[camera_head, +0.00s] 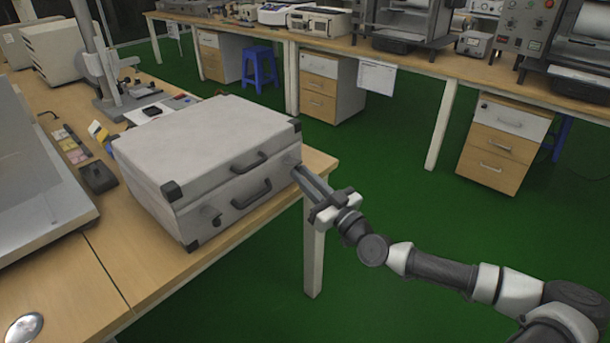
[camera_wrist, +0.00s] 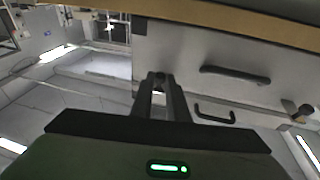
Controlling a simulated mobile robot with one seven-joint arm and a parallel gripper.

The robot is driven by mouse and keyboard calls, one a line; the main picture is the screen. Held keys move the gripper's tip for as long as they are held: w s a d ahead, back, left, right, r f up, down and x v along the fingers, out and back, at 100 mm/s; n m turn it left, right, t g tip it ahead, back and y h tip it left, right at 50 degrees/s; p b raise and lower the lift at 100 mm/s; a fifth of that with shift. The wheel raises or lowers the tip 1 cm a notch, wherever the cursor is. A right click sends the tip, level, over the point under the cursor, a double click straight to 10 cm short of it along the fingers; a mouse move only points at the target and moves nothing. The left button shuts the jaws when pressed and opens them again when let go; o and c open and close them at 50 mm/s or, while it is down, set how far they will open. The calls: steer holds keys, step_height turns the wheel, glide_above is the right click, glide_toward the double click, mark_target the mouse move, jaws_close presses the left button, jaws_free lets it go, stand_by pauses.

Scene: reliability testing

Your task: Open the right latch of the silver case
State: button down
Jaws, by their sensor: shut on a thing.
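The silver case (camera_head: 208,148) lies closed and flat on the wooden table, with dark corners and two dark handles on its front. The left latch (camera_head: 207,218) shows on the front face. My gripper (camera_head: 298,171) reaches the right end of that front, and its fingers are shut on the right latch. In the wrist view, which looks upside down, the fingertips (camera_wrist: 158,80) meet at the small dark latch against the case face (camera_wrist: 190,50). The fingers mostly hide the right latch, so its angle cannot be told.
The table's front edge (camera_head: 232,243) runs just below the case. A microscope-like stand (camera_head: 105,80) and small items are behind and left of it. Open green floor (camera_head: 400,200) lies right of the table. A long bench (camera_head: 330,45) with drawers stands at the back.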

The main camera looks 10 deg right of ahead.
steer(key=shift+w+f, duration=0.1)
steer(key=shift+f, duration=0.05)
stand_by(0.3)
steer(key=c, duration=1.7)
jaws_free()
steer(key=v, duration=1.7)
steer(key=shift+f, duration=0.1)
